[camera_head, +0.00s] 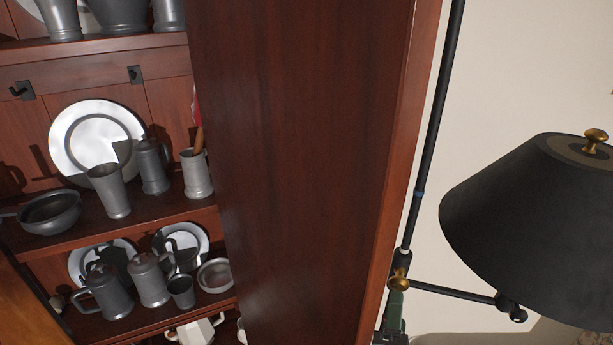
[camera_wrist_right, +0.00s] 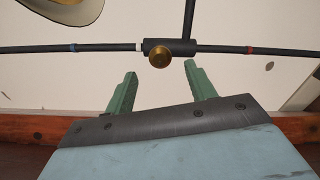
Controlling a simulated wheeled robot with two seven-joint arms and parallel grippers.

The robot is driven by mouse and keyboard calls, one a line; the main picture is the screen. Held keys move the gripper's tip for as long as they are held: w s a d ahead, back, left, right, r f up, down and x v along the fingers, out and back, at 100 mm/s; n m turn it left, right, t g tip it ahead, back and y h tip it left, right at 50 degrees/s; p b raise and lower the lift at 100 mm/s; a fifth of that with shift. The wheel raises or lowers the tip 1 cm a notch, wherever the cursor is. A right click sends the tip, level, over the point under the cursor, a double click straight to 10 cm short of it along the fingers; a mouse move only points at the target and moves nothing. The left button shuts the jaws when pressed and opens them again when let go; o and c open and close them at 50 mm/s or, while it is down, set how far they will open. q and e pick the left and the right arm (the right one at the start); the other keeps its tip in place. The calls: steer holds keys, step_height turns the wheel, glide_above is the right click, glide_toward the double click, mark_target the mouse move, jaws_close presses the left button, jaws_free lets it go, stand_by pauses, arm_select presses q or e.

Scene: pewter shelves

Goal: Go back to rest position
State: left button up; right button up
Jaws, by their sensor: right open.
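My right gripper (camera_head: 394,312) shows only as a piece of green finger and dark body at the bottom edge of the head view, just below a brass knob (camera_head: 400,282) on the lamp stand. In the right wrist view my right gripper (camera_wrist_right: 160,68) is open, its two green fingers apart with nothing between them. The knob (camera_wrist_right: 160,53) and the black rod (camera_wrist_right: 100,48) lie just beyond the fingertips. I cannot tell how far off they are. My left gripper is not in view.
A black lampshade (camera_head: 540,225) on a thin stand (camera_head: 436,120) fills the right side, against a pale wall. A tall brown cabinet panel (camera_head: 300,170) stands left of the stand. Shelves (camera_head: 165,213) at far left hold pewter mugs, plates and bowls.

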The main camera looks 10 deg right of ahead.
steer(key=s+d+f+m+g+y, duration=0.2)
steer(key=s+d+f+m+g, duration=0.35)
steer(key=f+m+g, duration=0.2)
steer(key=s+a+f+m+g+y, duration=0.4)
steer(key=s+a+f+m+y, duration=0.1)
steer(key=s+y, duration=0.2)
step_height(320, 180, down, 23)
steer(key=s+g, duration=0.1)
steer(key=g, duration=0.1)
steer(key=s+d+f, duration=0.3)
steer(key=s+f, duration=1.3)
steer(key=s, duration=0.1)
steer(key=shift+d+f+g, duration=0.2)
steer(key=shift+g, duration=0.25)
steer(key=shift+n, duration=0.25)
